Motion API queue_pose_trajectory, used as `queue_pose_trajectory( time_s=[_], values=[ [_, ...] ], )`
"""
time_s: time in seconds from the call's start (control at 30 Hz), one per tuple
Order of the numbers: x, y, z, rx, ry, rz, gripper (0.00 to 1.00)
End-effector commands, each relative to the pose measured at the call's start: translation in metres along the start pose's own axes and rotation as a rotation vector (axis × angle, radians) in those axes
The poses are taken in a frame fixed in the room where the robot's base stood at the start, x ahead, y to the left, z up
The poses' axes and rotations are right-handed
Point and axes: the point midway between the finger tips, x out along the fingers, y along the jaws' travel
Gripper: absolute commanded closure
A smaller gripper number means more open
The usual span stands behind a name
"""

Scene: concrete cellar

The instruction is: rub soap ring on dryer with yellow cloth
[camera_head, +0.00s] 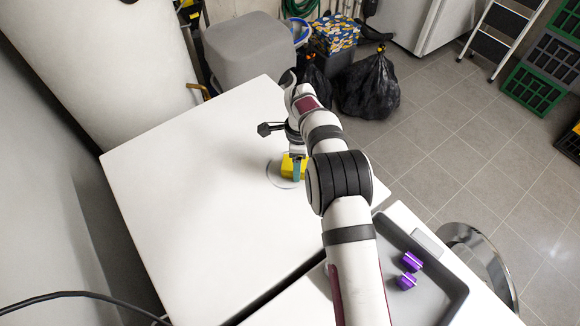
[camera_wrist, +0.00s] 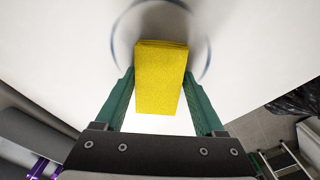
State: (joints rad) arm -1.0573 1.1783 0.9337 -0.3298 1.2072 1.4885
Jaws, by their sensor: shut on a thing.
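A folded yellow cloth (camera_head: 287,166) is at the dryer top's right side in the head view, partly hidden by my arm. My gripper (camera_head: 297,168) is shut on it. In the wrist view the yellow cloth (camera_wrist: 160,80) sits between the green fingers of my gripper (camera_wrist: 160,98). A thin grey-blue soap ring (camera_head: 268,178) marks the white dryer top (camera_head: 190,190). In the wrist view the ring (camera_wrist: 115,40) curves around the cloth's far end, and the cloth covers part of it. I cannot tell whether the cloth touches the surface.
A grey tray (camera_head: 448,300) with two purple objects (camera_head: 408,270) lies at the lower right. Black bags (camera_head: 368,88) and a grey bin (camera_head: 248,50) stand on the floor beyond the dryer. The left of the dryer top is clear. A black cable (camera_head: 60,294) runs at lower left.

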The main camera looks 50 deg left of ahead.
Motion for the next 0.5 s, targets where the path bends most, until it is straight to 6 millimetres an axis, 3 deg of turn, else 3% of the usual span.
queue_pose_trajectory(
  time_s=[0.5],
  values=[
    [-0.001, -0.027, -0.029, -0.001, 0.002, 0.001, 0.73]
  ],
)
